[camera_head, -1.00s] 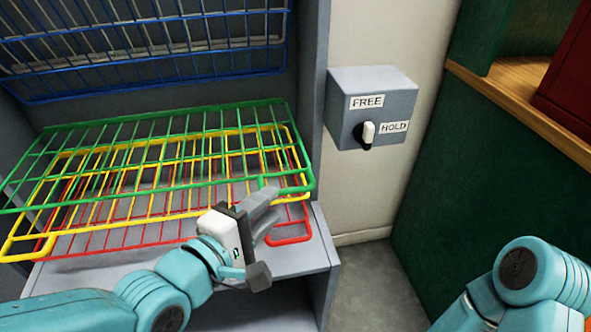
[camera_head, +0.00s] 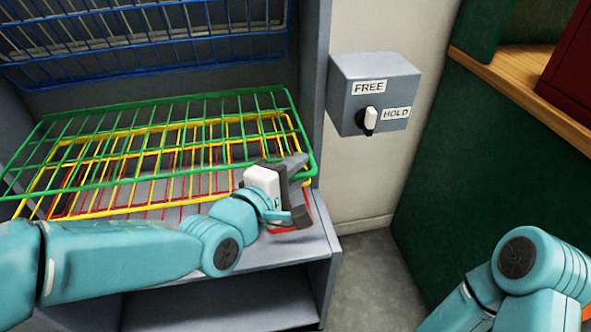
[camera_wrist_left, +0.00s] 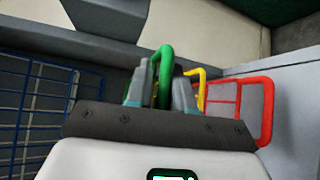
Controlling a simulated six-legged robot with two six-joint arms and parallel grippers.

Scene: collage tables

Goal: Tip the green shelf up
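The green shelf (camera_head: 103,184), a wire rack, lies roughly flat in the grey cabinet, over the yellow and red racks. My left gripper (camera_head: 298,170) is at its front right corner. In the left wrist view, the green shelf's handle (camera_wrist_left: 164,66) stands between the fingers of my left gripper (camera_wrist_left: 161,88), with almost no gap on either side; the fingers look shut on it. The handle is mostly hidden in the head view. My right arm (camera_head: 525,270) shows at the lower right, but its gripper is out of view.
The blue rack (camera_head: 150,49) is tilted up at the back. The yellow rack (camera_head: 42,188) and red rack (camera_wrist_left: 267,105) lie below the green one.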

